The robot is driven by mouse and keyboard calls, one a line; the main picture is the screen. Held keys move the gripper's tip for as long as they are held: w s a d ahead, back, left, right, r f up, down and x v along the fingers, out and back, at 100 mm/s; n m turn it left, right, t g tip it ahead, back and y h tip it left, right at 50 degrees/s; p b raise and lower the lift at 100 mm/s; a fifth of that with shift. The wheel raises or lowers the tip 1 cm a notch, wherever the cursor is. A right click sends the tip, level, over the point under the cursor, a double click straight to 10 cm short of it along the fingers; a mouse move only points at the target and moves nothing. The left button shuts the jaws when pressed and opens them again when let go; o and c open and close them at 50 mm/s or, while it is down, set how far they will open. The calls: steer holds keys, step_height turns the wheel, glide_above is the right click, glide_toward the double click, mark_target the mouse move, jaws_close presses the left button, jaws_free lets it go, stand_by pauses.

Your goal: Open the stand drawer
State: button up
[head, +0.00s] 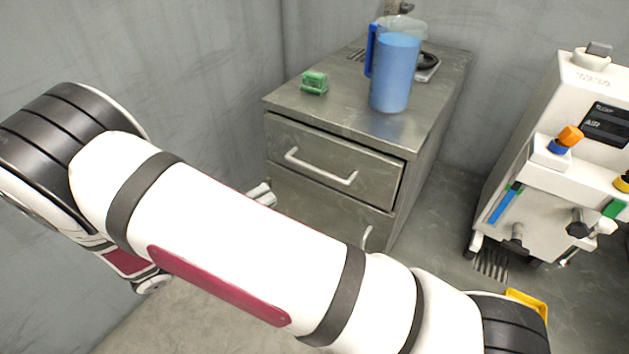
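The grey metal stand (431,128) is against the back wall with two drawers on its front. The upper drawer (318,148) looks shut, its face nearly flush with the stand, and has a pale bar handle (320,168). The lower drawer (318,207) is partly hidden behind my arm; only one end of its handle (366,237) shows, and it also looks shut. My arm crosses the lower picture in front of the stand. My gripper is not visible, so no contact with either handle can be seen.
On the stand top are a blue pitcher (394,73), a small green object (314,82) and a dark round item on a scale-like base (427,64). A white machine (560,150) with colored knobs stands at right. Floor (447,205) between them is clear.

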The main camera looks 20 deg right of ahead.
mark_target(316, 168)
steer(key=shift+n, duration=0.3)
steer(key=b+x, duration=0.3)
steer(key=x, duration=1)
steer(key=shift+w+d+f+b, duration=0.1)
steer(key=shift+w+b, duration=0.1)
steer(key=shift+b, duration=0.1)
jaws_close()
